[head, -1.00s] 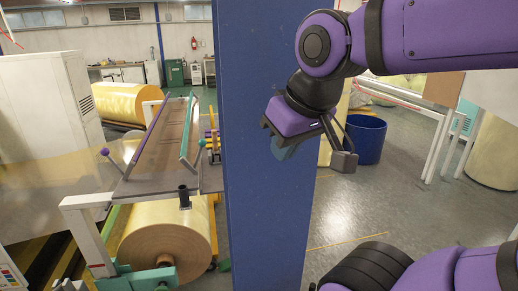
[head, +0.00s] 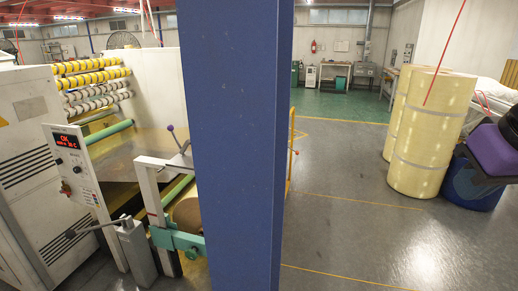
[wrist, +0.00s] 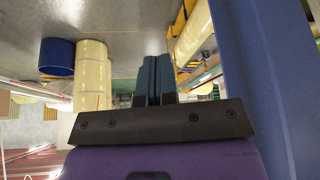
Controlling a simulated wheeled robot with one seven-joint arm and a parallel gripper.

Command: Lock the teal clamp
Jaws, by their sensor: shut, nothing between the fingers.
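The teal clamp, a long bar on the machine's table in the earlier head view, is not in sight now; the blue pillar (head: 238,150) covers most of that table. A purple knob on a dark lever (head: 170,128) shows left of the pillar. A teal bracket (head: 178,240) sits lower on the machine frame beside the roll. My gripper (wrist: 153,80) shows in the wrist view with its two blue fingers together and nothing between them. In the head view only part of my purple wrist shows at the right edge, far from the machine, with the fingers unclear.
The pillar also stands close on the right in the wrist view (wrist: 245,70). Tall yellow rolls (head: 415,130) and a blue bin (head: 470,185) stand at right. A control panel (head: 75,160) stands at left. The floor between pillar and rolls is clear.

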